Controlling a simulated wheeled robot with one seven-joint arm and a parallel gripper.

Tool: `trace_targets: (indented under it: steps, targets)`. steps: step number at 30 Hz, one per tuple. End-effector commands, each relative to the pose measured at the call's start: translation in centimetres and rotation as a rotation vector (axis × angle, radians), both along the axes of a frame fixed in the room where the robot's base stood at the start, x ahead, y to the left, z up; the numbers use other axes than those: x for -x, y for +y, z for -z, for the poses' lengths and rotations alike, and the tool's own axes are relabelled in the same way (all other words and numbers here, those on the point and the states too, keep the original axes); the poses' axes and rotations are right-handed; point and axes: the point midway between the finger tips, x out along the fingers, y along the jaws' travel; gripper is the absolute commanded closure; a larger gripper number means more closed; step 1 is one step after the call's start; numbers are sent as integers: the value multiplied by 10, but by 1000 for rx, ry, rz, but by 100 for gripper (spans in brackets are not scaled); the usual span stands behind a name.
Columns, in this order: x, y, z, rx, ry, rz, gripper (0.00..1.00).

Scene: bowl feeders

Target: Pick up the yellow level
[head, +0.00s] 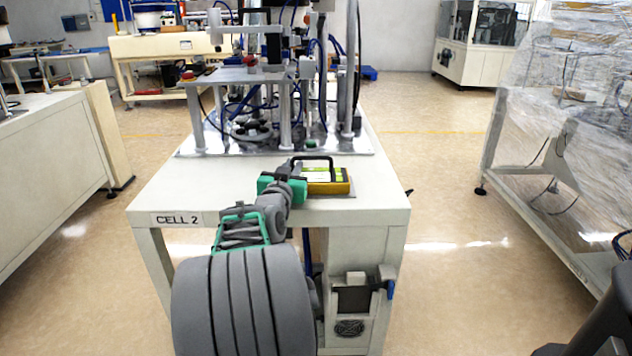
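The yellow level (328,187) lies on the front right part of the white table marked CELL 2, with bright yellow-green parts on its upper side. My wrist hides the level's left end. The fingertips are too small and overlapped to show whether they touch or grip it.
A metal machine (260,120) on a base plate fills the back of the white table (170,195). The table top is clear left of my arm. Another bench (50,150) stands at left, and a plastic-wrapped frame (560,110) at right, with open floor between.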

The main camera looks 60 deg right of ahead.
Motion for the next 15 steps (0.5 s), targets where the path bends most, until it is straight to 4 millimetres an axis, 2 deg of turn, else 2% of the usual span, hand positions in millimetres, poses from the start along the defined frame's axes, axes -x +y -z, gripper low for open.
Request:
trace_targets:
  steps: [4,10,15]
  targets:
    - [0,0,0,0,0,0,85]
    - [0,1,0,-1,0,0,100]
    - [0,1,0,-1,0,0,100]
